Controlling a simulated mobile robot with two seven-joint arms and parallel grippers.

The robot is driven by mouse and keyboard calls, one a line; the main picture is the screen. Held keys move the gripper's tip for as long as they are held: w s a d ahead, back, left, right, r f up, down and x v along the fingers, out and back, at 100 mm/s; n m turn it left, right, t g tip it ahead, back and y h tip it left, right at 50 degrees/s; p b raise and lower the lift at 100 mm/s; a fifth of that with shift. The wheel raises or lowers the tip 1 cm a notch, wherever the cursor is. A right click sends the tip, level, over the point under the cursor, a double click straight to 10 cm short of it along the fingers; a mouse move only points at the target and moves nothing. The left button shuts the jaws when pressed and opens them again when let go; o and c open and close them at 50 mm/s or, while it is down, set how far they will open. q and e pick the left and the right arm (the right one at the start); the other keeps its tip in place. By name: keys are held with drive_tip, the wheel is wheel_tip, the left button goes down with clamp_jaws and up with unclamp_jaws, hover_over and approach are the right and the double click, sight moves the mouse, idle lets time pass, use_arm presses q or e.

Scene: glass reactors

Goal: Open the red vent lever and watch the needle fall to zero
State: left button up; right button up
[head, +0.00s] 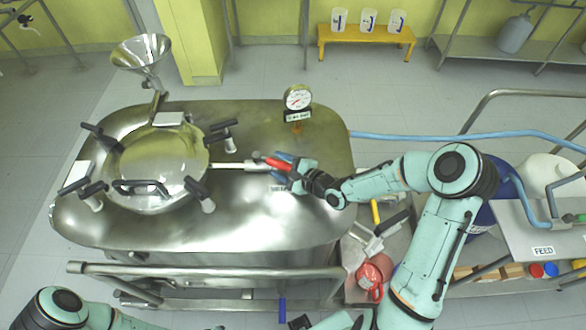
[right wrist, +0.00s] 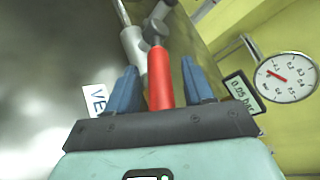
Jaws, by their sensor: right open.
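The red vent lever (head: 278,164) sticks out from a metal fitting on top of the steel reactor (head: 270,215). My right gripper (head: 280,167) is open around it. In the right wrist view the red lever (right wrist: 159,78) lies between the two blue fingers (right wrist: 163,90), with gaps on both sides. The round gauge (head: 298,98) stands at the back of the reactor top. In the right wrist view the gauge (right wrist: 287,77) has a red needle, and the small display beside it (right wrist: 243,92) seems to read 0.05 bar. My left gripper is out of view.
A glass manhole cover (head: 157,160) with several clamps fills the left of the reactor top. A funnel (head: 142,55) rises behind it. A blue hose (head: 440,136) runs right. A rail (head: 200,270) crosses the front. A red jug (head: 372,272) stands below my right arm.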

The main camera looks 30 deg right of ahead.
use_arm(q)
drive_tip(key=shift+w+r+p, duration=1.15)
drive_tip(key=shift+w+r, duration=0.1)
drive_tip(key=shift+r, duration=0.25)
use_arm(e)
drive_tip(key=v, duration=1.2)
drive_tip(key=shift+s, duration=0.35)
drive_tip(key=shift+d+r, duration=0.15)
